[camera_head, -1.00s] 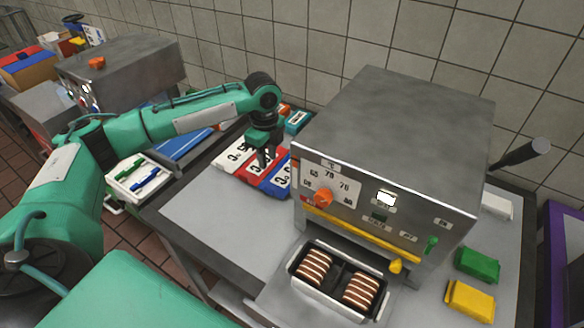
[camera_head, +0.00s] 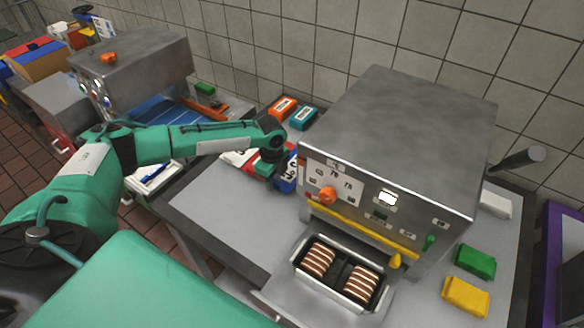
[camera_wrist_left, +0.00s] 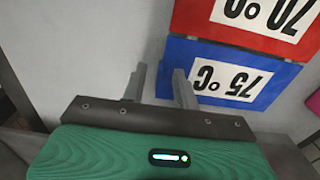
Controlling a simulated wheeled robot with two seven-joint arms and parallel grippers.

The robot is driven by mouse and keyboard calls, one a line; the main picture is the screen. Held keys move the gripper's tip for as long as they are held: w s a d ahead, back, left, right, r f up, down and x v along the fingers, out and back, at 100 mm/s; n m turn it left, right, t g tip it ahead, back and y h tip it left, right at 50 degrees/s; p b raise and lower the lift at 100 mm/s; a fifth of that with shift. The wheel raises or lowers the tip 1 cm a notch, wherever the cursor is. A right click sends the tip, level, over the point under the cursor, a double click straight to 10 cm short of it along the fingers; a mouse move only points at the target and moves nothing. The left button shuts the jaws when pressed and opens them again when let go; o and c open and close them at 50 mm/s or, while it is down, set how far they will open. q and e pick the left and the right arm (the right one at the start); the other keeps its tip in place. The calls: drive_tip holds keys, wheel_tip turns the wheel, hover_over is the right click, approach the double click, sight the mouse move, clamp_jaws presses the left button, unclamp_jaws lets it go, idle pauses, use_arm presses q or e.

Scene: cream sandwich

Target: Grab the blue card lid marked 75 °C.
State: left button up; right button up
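The blue card lid (camera_wrist_left: 235,77) marked 75 °C lies flat in the left wrist view, with its label upside down. In the head view the blue lid (camera_head: 286,184) is partly hidden by my left arm and the machine. My left gripper (camera_wrist_left: 160,72) is open and empty, with a gap between its two fingers. Its right finger overlaps the blue lid's left end in the picture; I cannot tell whether they touch. In the head view my left gripper (camera_head: 267,184) is low over the table at the lids. My right gripper is not in view.
A red card lid (camera_wrist_left: 250,22) marked 70 °C lies beside the blue one. Orange (camera_head: 282,107) and teal (camera_head: 303,118) boxes stand behind. The steel machine (camera_head: 400,140) is close on the right, with a tray (camera_head: 294,267) in front. The table's front left is clear.

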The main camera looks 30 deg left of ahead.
use_arm(q)
clamp_jaws()
drive_tip(key=shift+r, duration=0.1)
idle(0.3)
